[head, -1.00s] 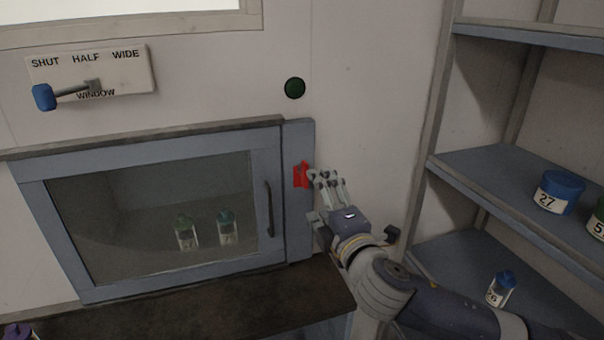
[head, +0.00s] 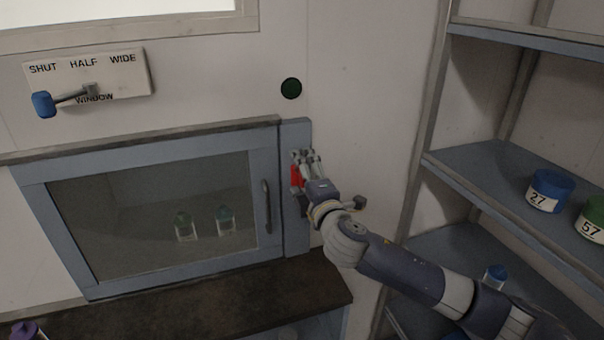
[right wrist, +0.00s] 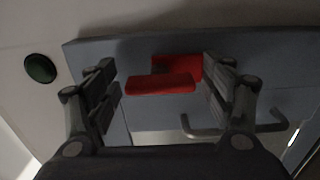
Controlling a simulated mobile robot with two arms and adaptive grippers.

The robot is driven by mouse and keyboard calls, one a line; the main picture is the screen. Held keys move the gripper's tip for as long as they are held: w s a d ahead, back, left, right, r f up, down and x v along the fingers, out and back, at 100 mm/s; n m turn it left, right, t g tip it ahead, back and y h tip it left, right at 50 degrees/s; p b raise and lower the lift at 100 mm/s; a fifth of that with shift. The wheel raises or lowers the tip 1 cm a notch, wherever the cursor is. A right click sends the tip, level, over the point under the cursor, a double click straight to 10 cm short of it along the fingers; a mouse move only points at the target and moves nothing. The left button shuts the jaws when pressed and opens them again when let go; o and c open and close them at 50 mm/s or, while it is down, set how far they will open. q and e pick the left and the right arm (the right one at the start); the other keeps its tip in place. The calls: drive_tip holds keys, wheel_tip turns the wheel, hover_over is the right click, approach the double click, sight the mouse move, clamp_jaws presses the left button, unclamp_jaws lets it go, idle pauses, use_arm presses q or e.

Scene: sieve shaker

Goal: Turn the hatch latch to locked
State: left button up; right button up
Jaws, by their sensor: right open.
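The red hatch latch (head: 296,176) sits on the blue-grey frame to the right of the hatch door, partly hidden by my gripper in the head view. In the right wrist view the red latch (right wrist: 162,84) shows between the open fingers, with a bar in front of a red base. My right gripper (head: 303,158) is open around the latch, one finger on each side. In the right wrist view the right gripper (right wrist: 160,92) shows no clear contact with it. The hatch door (head: 262,160) is closed, with a vertical handle (head: 266,205). My left gripper is not in view.
Two small bottles (head: 184,227) stand behind the hatch glass. A dark green round button (head: 291,88) is on the wall above the latch. A window lever (head: 45,103) is at upper left. Shelves with jars, including a blue jar (head: 550,190), stand at right.

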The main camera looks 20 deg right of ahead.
drive_tip(key=shift+c, duration=0.6)
drive_tip(key=c, duration=1)
drive_tip(key=shift+o, duration=0.2)
drive_tip(key=m+b, duration=0.1)
drive_tip(key=m, duration=0.2)
drive_tip(key=shift+f, duration=0.15)
drive_tip(key=m+b, duration=0.1)
drive_tip(key=m, duration=0.3)
drive_tip(key=shift+m, duration=0.3)
drive_tip(key=m, duration=0.4)
drive_tip(key=shift+m, duration=0.3)
drive_tip(key=m+p, duration=0.1)
drive_tip(key=m, duration=0.4)
drive_tip(key=shift+m+p, duration=0.35)
drive_tip(key=shift+m, duration=0.05)
